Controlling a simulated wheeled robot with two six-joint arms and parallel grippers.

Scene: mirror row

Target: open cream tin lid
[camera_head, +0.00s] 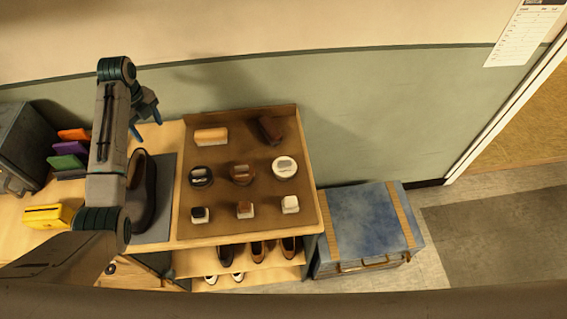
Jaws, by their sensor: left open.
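Three round shoe-cream tins stand in a row on a brown tray (217,219): a black one (201,176), a brown one (241,174) and a white or cream one (285,167). The cream tin is at the right end of the row, and its top carries a small grey mark. Whether its lid is on or off is too small to tell. My left gripper (146,126) is open and empty, with blue fingertips, left of the tray and well apart from the tins. My right gripper is not in view.
Two brushes (211,136) lie behind the tins, and three small bottles (245,209) stand in front. A dark shoe (142,190) stands on a grey mat, partly behind my left arm. A blue chest (368,225) stands right of the bench.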

